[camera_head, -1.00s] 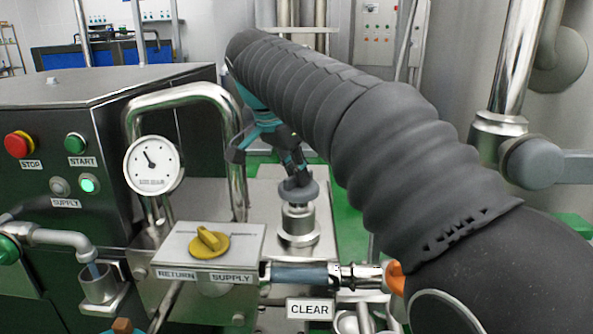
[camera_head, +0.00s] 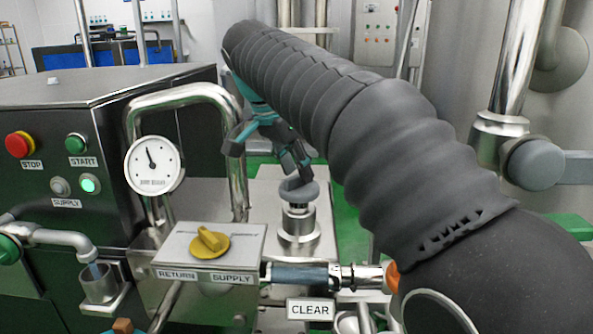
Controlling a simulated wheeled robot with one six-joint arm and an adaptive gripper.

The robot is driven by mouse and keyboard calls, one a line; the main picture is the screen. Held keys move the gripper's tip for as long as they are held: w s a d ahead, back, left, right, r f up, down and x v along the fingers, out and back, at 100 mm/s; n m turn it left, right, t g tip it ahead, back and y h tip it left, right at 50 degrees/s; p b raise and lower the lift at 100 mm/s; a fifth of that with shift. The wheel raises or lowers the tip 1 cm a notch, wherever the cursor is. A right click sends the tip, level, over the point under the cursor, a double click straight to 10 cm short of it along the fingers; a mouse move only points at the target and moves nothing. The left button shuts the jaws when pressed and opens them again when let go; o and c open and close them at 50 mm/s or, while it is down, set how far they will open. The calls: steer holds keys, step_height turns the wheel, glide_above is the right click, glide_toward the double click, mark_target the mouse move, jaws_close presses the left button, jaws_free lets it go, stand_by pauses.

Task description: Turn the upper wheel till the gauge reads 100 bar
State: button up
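The round white gauge (camera_head: 154,165) is mounted on the pipework at left centre, its needle pointing up and slightly left; its numbers are too small to read. A grey wheel (camera_head: 299,190) sits on top of a steel cylindrical fitting right of the gauge. My gripper (camera_head: 291,172) reaches down at this wheel from above and behind, with its dark fingertips at the wheel's far rim. The arm and the fingers hide whether they are closed on it. A larger grey knob or wheel (camera_head: 536,164) shows at the right on a steel pipe.
A yellow knob (camera_head: 209,241) sits on a box labelled RETURN and SUPPLY. A black control box (camera_head: 95,150) with STOP and START buttons stands at left. A steel pipe loop (camera_head: 238,130) rises between gauge and gripper. A CLEAR sign (camera_head: 310,309) is below.

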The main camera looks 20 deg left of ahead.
mark_target(285, 191)
steer(key=v, duration=0.6)
steer(key=shift+r, duration=0.1)
stand_by(3.5)
